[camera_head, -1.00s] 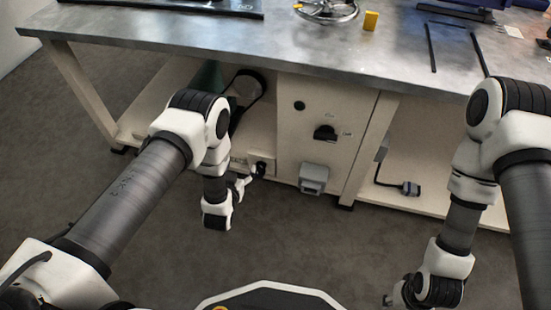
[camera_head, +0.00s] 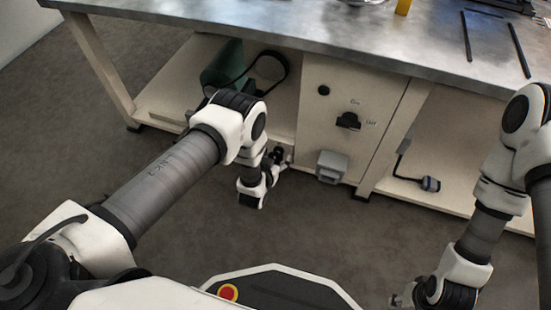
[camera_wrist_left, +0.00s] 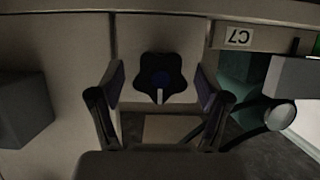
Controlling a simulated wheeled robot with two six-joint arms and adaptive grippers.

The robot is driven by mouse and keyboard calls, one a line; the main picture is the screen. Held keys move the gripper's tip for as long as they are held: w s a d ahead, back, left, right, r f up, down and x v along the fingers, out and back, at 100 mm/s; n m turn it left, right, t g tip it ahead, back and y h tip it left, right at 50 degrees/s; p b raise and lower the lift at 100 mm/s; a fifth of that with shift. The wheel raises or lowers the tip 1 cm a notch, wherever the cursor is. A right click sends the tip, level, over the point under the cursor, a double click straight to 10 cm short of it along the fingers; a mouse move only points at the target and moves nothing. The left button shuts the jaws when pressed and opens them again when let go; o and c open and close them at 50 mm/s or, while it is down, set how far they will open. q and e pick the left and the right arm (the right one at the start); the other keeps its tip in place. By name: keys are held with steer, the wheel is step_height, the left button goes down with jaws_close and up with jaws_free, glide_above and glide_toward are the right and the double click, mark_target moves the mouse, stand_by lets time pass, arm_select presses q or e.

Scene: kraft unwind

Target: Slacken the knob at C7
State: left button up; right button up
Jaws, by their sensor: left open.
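My left gripper (camera_wrist_left: 160,84) is open, with one finger on each side of the knob in that view; I see no contact. In the head view my left gripper (camera_head: 277,168) is low at the bench front, and hides part of the knob area. My right gripper (camera_head: 403,300) is only partly in view at the bottom edge.
The bench (camera_head: 330,45) has a cabinet with a black rotary switch (camera_head: 348,121) and a grey box (camera_head: 331,166) right of my left gripper. A green machine with a belt loop (camera_head: 222,65) sits on the lower shelf. A grey block (camera_wrist_left: 24,108) stands left in the wrist view.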

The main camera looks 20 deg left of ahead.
arm_select(q)
steer(key=c, duration=1.2)
